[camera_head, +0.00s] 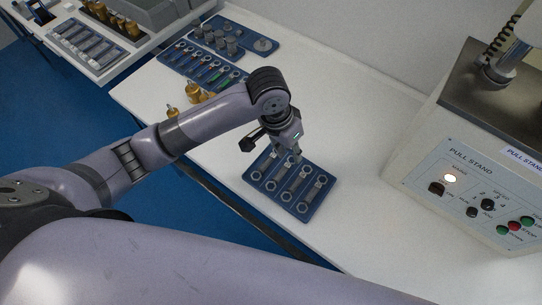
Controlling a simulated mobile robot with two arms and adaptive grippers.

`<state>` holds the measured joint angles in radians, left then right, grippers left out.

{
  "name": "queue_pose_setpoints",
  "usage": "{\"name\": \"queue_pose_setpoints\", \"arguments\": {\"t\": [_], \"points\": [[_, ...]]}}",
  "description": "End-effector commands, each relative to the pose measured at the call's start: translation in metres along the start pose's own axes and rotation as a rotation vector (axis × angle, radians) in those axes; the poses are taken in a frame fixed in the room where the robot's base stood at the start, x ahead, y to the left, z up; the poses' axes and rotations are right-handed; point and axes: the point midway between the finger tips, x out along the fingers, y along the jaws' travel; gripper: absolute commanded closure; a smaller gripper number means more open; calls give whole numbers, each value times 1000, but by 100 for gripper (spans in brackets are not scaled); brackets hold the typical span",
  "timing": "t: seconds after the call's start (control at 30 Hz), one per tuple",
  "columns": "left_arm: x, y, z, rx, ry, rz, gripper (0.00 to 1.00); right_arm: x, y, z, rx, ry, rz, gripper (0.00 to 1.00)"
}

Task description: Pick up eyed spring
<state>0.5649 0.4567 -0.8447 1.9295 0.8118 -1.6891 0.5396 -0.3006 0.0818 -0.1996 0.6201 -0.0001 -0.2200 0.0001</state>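A blue tray (272,200) lies on the white bench below my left gripper (291,157). Several grey metal pieces with ring-like ends lie side by side in it. They look like eyed springs, such as this eyed spring (297,182), but the coils are too small to make out. My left gripper points down over the tray's far edge, close above the pieces. Its fingertips are small and partly hidden, so I cannot tell whether they are open or touching a piece. My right gripper is not in view.
A pull stand (470,190) with a control panel stands at the right. Another blue tray (190,70) with metal parts lies farther back on the bench. Brass pieces (193,92) stand behind my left forearm. The bench is clear between the near tray and the pull stand.

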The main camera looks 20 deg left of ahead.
Motion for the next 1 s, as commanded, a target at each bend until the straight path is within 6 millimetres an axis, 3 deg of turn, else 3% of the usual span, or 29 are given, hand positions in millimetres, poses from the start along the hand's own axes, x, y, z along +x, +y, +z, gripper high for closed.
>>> {"name": "queue_pose_setpoints", "arguments": {"t": [0.03, 0.2, 0.43, 0.57, 1.0], "points": [[-14, -13, -7, -6, -25, -39, 73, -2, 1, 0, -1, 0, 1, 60], [-45, -43, -12, -63, -115, -125, 73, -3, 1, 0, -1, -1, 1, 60], [-59, -60, -11, -109, -164, -170, 73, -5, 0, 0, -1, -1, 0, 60], [-42, -62, -8, -111, -168, -170, 73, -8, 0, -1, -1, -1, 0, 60], [44, -76, 6, -108, -163, -168, 73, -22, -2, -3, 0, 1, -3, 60]]}}
